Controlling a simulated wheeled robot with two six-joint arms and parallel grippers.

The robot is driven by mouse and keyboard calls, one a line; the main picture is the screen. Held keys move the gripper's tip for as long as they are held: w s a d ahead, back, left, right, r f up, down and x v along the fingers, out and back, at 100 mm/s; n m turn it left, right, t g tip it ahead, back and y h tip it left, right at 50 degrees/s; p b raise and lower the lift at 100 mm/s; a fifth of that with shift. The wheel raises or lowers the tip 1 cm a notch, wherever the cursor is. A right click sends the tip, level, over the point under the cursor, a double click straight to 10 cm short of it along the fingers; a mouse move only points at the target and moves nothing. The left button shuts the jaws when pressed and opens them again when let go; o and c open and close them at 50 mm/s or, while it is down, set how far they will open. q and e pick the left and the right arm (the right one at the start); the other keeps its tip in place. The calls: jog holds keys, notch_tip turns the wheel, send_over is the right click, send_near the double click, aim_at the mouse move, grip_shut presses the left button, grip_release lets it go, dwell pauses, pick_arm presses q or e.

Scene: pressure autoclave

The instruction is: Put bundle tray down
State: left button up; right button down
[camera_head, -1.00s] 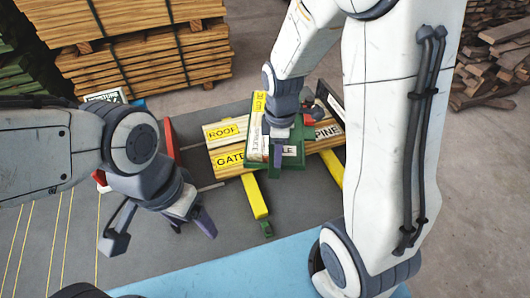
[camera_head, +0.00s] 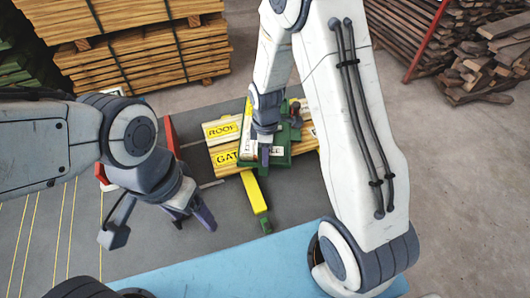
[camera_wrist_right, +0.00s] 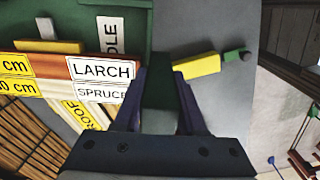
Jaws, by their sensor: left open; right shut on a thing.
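The green bundle tray (camera_head: 283,160) is in the middle of the head view, over the light boards marked ROOF and GATE. I cannot tell whether it touches them. Its green floor and a white label ending in "DLE" show at the top left of the right wrist view (camera_wrist_right: 130,28). My right gripper (camera_head: 264,160) is shut on the tray's green edge piece, which sits between its fingers in the right wrist view (camera_wrist_right: 160,95). My left gripper (camera_head: 160,226) is open and empty, left of the tray. My right arm hides part of the area right of the tray.
Labelled boards (camera_head: 223,131) lie under and beside the tray on a grey surface. A yellow bar (camera_head: 254,193) with a green end piece extends toward the light blue front strip (camera_head: 235,262). A red upright bar (camera_head: 171,138) stands to the left. Timber stacks (camera_head: 145,50) are behind.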

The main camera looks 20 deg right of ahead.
jog(key=shift+w, duration=0.1)
jog(key=shift+c, duration=2.4)
grip_release()
jog(key=shift+f, duration=0.1)
